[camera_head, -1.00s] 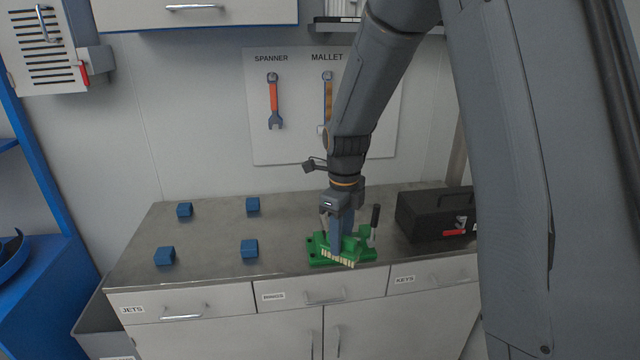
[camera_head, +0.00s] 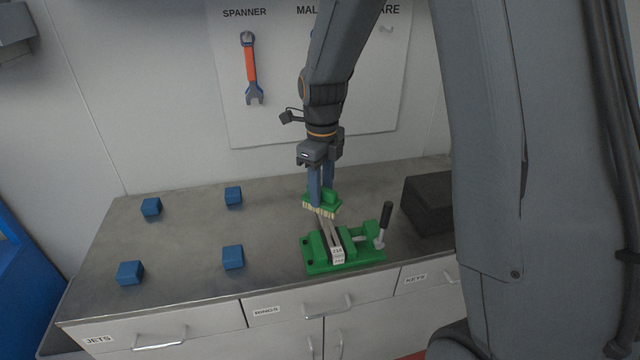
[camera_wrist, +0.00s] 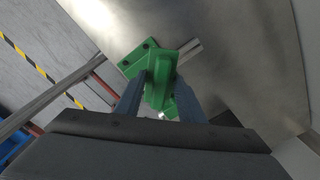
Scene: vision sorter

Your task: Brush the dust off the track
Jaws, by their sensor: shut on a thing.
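My gripper (camera_head: 321,192) is shut on a green brush (camera_head: 324,201) with pale bristles pointing down. The brush is at the far end of the track (camera_head: 328,232), a narrow grey metal strip held in a green clamp fixture (camera_head: 316,252) on the bench. I cannot tell whether the bristles touch the track. In the wrist view the brush (camera_wrist: 160,82) sits between my fingers, with a bit of the metal track (camera_wrist: 190,48) beyond it. Dust is too small to make out.
A black-handled lever (camera_head: 385,218) rises at the fixture's right side. A dark box (camera_head: 428,203) stands to the right. Several blue blocks (camera_head: 233,257) are spread over the left of the bench (camera_head: 185,235). A spanner (camera_head: 251,70) hangs on the wall board.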

